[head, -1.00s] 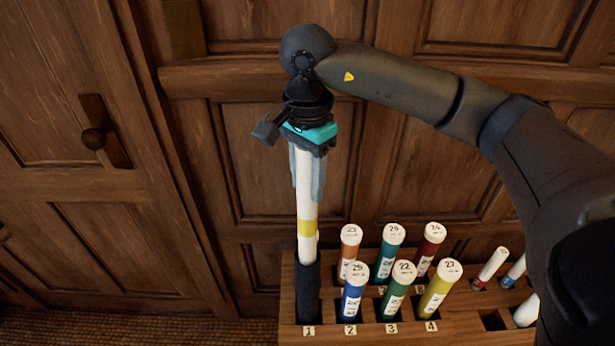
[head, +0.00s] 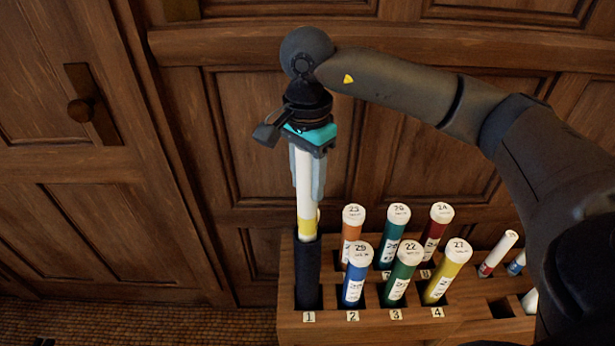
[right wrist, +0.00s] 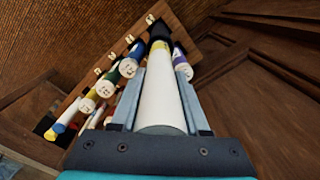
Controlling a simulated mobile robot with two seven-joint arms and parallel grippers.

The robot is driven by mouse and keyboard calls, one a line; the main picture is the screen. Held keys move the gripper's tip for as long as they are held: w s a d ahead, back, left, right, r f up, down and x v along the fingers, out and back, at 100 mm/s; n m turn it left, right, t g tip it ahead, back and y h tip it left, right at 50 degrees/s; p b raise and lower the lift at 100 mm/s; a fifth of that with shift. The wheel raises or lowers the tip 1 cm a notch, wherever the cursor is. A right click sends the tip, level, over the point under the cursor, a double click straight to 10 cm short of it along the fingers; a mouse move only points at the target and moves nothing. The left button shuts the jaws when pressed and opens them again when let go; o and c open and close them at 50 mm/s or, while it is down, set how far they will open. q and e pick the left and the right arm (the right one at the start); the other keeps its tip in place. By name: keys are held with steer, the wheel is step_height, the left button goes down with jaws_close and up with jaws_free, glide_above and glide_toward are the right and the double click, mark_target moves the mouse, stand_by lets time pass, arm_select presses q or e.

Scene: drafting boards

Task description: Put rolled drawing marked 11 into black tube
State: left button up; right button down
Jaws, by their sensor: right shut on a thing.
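My right gripper (head: 308,180) is shut on a white rolled drawing (head: 304,170) with a yellow band near its lower end. The roll also shows between the fingers in the right wrist view (right wrist: 160,105). It stands upright, its lower end inside the mouth of the black tube (head: 308,275). The black tube stands in the rack slot labelled 1, and its dark top shows in the right wrist view (right wrist: 160,32). No mark 11 is readable on the roll. My left gripper is not in view.
The wooden rack (head: 400,328) also holds several capped coloured tubes, such as the blue tube (head: 355,283) in slot 2 and the orange tube (head: 352,228) behind. Smaller rolls, one a white and red roll (head: 498,253), stand at right. A panelled wooden wall (head: 400,150) is behind.

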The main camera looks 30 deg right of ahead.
steer(key=shift+c, duration=1.6)
jaws_free()
step_height(320, 180, up, 15)
steer(key=p, duration=0.3)
steer(key=shift+r+p, duration=0.1)
steer(key=shift+p, duration=0.25)
